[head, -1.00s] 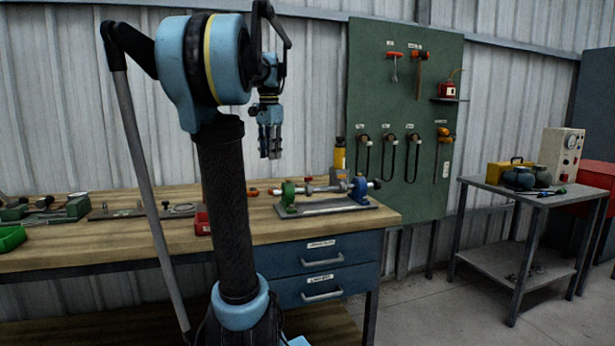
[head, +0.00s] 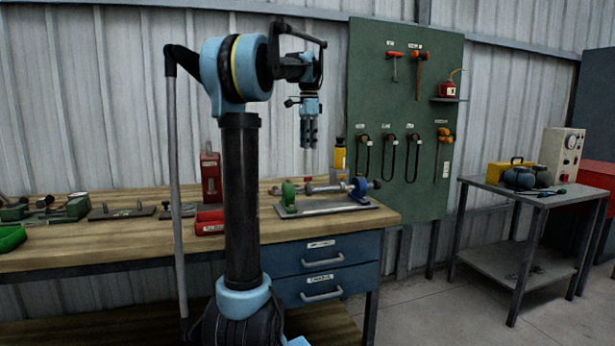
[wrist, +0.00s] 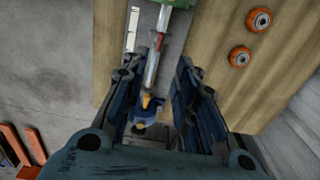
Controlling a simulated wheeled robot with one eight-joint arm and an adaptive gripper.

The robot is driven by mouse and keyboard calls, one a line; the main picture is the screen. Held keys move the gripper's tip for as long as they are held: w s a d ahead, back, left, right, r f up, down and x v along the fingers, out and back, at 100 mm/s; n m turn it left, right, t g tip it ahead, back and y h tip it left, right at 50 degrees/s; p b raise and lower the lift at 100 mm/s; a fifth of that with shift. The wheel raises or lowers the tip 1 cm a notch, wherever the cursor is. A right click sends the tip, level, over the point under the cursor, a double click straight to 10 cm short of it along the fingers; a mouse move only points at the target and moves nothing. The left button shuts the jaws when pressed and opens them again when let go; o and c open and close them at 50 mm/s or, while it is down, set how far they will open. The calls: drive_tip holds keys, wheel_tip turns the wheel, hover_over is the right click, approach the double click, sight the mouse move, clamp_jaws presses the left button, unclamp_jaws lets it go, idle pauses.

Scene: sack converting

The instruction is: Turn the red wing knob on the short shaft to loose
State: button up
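The shaft fixture stands on the bench, with a green support (head: 289,194) and a blue support (head: 359,188) carrying a metal shaft (head: 328,188). In the wrist view the shaft (wrist: 152,70) runs below my gripper, from the green support (wrist: 182,3) to blue parts partly hidden between the fingers. A small reddish part (wrist: 158,42) shows on the shaft; I cannot tell if it is the wing knob. A small orange-yellow part (wrist: 147,101) is nearer the blue end. My gripper (head: 309,142) points down above the fixture, clear of it. Its fingers (wrist: 160,78) are apart and empty.
Two orange round pieces (wrist: 258,19) lie on the bench beside the fixture. A yellow bottle (head: 340,156) stands behind it. A red box (head: 211,178) and a red tray (head: 209,222) are to the left. A green tool board (head: 400,195) hangs behind.

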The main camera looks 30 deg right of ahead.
sight(308, 179)
wheel_tip(308, 179, down, 13)
drive_tip(key=shift+r, duration=0.2)
idle(0.4)
clamp_jaws()
drive_tip(key=shift+s+d, duration=0.1)
drive_tip(key=shift+d, duration=0.15)
drive_tip(key=shift+a, duration=0.2)
